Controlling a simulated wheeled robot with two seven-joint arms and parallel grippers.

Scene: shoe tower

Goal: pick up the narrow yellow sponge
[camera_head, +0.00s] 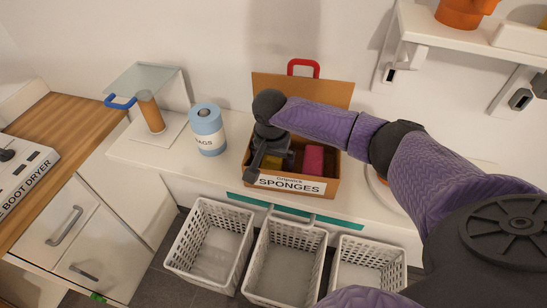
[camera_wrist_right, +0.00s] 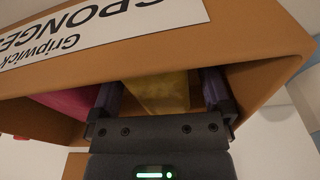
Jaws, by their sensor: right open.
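The narrow yellow sponge (camera_wrist_right: 165,98) is inside the brown box labelled SPONGES (camera_head: 331,188). A little of the yellow also shows in the head view (camera_head: 288,163), beside my right gripper (camera_head: 262,155). In the wrist view my right gripper (camera_wrist_right: 161,90) is open, with one finger at each side of the sponge and small gaps between. Part of the sponge is hidden by the gripper body. A pink sponge (camera_head: 314,159) lies to the right in the head view; it also shows at the left of the wrist view (camera_wrist_right: 62,101). My left gripper is not in view.
The box stands on a white counter, with a raised brown back and a red handle (camera_head: 303,65) behind it. A blue roll (camera_head: 207,131) stands to its left. Several white baskets (camera_head: 286,262) are below. A shelf (camera_head: 455,40) hangs at the upper right.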

